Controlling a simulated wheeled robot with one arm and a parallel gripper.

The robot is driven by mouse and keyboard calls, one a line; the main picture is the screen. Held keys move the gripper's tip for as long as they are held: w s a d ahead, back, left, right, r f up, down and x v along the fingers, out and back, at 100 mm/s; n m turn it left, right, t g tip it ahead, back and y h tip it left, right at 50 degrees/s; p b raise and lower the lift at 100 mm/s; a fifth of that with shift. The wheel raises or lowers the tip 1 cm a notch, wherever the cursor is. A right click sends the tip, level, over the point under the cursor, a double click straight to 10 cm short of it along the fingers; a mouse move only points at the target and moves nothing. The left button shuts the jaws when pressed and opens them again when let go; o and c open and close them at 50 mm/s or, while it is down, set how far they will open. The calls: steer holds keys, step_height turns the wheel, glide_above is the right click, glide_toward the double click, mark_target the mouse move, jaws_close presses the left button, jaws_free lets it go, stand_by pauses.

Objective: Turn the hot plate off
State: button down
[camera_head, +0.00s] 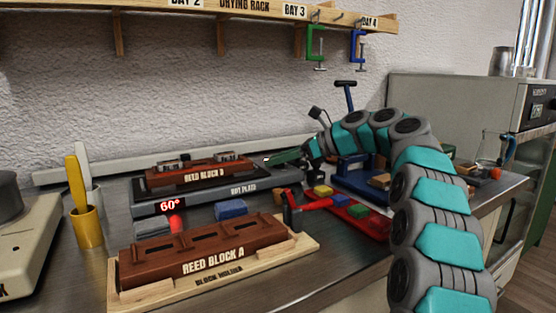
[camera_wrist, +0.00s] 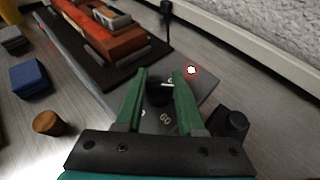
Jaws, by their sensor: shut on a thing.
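The hot plate (camera_head: 243,189) is a dark grey unit on the bench, with a red "60°" display (camera_head: 170,206) at its front. Reed Block B (camera_head: 200,175) lies on it and also shows in the wrist view (camera_wrist: 112,42). My gripper (camera_head: 284,158) is at the plate's right end. In the wrist view its green fingers (camera_wrist: 162,76) are shut on a round black knob (camera_wrist: 159,93) with a white pointer line. The fingers hide part of the dial.
Reed Block A (camera_head: 205,247) sits in a wooden block holder in front. A blue block (camera_head: 231,209) lies between it and the hot plate. A yellow cup (camera_head: 87,227) stands at left, a red tray (camera_head: 362,218) at right. The drying rack (camera_head: 245,8) hangs above.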

steer(key=shift+r+n, duration=0.2)
steer(key=shift+n, duration=0.1)
stand_by(0.5)
steer(key=c, duration=0.5)
jaws_free()
steer(key=shift+f+g, duration=0.15)
steer(key=shift+g, duration=0.15)
